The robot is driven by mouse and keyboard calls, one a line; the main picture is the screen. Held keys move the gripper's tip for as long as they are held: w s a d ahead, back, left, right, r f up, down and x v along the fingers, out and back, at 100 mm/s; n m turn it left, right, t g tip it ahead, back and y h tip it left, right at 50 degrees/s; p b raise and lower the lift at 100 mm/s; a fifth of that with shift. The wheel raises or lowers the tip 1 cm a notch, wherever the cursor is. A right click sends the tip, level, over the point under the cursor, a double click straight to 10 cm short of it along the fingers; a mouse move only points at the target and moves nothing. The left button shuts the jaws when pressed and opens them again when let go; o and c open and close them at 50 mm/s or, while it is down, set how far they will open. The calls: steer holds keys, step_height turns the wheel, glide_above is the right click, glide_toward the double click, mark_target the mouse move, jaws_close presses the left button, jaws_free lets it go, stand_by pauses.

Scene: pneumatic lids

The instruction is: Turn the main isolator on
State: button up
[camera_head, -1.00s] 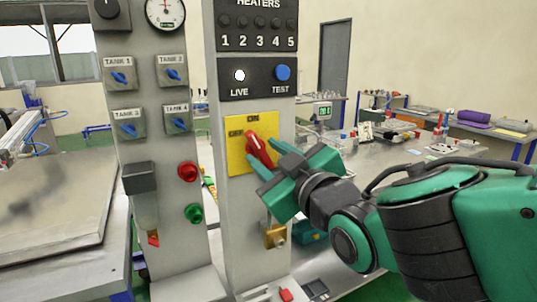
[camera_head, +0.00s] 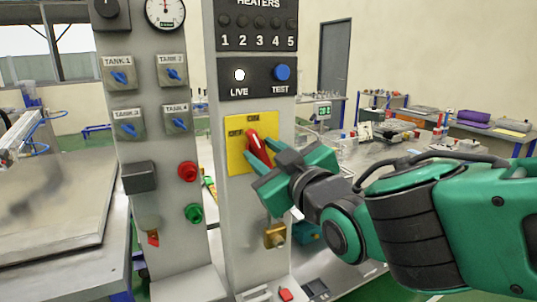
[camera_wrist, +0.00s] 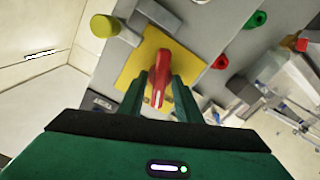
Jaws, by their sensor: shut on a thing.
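The main isolator is a red handle (camera_head: 258,147) on a yellow plate (camera_head: 236,161) marked OFF at upper left and ON at top. The plate is on the right-hand grey column, below the LIVE lamp. The handle leans with its upper end up and slightly left, close to upright. My gripper (camera_head: 259,164) is at the handle's lower part, coming from the lower right. In the wrist view the red handle (camera_wrist: 162,78) stands between my two green fingers, and they are shut on it. The fingers hide part of the handle's lower end.
A white LIVE lamp (camera_head: 239,75) and a blue TEST button (camera_head: 282,73) are above the plate. A brass padlock (camera_head: 275,235) hangs below my gripper. The left column carries blue tank knobs, a red button (camera_head: 188,171) and a green button (camera_head: 193,213).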

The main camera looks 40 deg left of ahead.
steer(key=shift+w+d+r+m, duration=0.1)
steer(key=shift+w+m, duration=0.05)
steer(key=shift+m, duration=1.05)
steer(key=shift+w+d+r+m, duration=0.1)
steer(key=shift+w+m, duration=0.05)
steer(key=shift+m, duration=1.05)
steer(key=o, duration=0.6)
steer(key=shift+o, duration=0.2)
steer(key=shift+s+f, duration=0.1)
steer(key=shift+s+d, duration=0.2)
steer(key=shift+d, duration=0.1)
steer(key=v, duration=1)
